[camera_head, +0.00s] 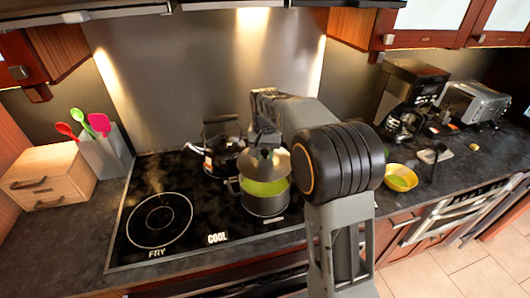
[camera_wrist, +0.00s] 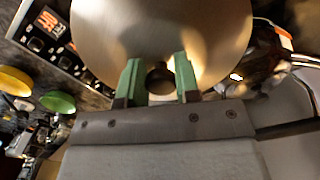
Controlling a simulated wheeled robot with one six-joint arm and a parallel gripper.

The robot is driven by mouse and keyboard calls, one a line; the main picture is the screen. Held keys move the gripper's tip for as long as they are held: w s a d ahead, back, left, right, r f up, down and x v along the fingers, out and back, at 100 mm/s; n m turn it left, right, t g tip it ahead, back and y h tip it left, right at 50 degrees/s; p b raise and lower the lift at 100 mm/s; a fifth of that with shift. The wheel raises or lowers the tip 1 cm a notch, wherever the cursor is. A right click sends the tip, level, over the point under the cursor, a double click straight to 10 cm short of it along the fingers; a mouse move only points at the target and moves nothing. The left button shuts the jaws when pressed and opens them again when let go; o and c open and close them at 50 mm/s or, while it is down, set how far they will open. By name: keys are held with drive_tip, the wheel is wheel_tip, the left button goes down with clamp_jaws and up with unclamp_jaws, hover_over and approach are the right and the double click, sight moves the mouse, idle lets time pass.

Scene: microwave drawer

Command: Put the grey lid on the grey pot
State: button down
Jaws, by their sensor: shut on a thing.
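The grey pot (camera_head: 264,205) stands on the right part of the black cooktop, with a yellow-green inside showing through its open top. The grey lid (camera_head: 268,162) hangs tilted over the back part of the pot's mouth; whether its edge touches the rim, I cannot tell. My gripper (camera_head: 264,138) is above the lid, partly hidden by my arm. In the wrist view the lid (camera_wrist: 160,30) fills the top middle, and its dark knob (camera_wrist: 160,78) sits between the green fingertips of my gripper (camera_wrist: 160,80), which is shut on it.
A dark kettle (camera_head: 222,150) stands close behind and left of the pot. A yellow bowl (camera_head: 401,177), a coffee maker (camera_head: 408,98) and a toaster oven (camera_head: 474,103) are on the right counter. A wooden box (camera_head: 50,177) and a utensil holder (camera_head: 105,155) are at left. The front-left burner (camera_head: 160,221) is clear.

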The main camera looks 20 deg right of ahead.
drive_tip(key=shift+r, duration=0.1)
drive_tip(key=shift+s+f, duration=0.1)
drive_tip(key=shift+f, duration=0.1)
drive_tip(key=shift+f+b, duration=1.85)
drive_tip(key=shift+f, duration=0.9)
drive_tip(key=shift+f, duration=0.5)
idle(0.4)
drive_tip(key=shift+c, duration=1.4)
unclamp_jaws()
drive_tip(key=shift+r, duration=0.1)
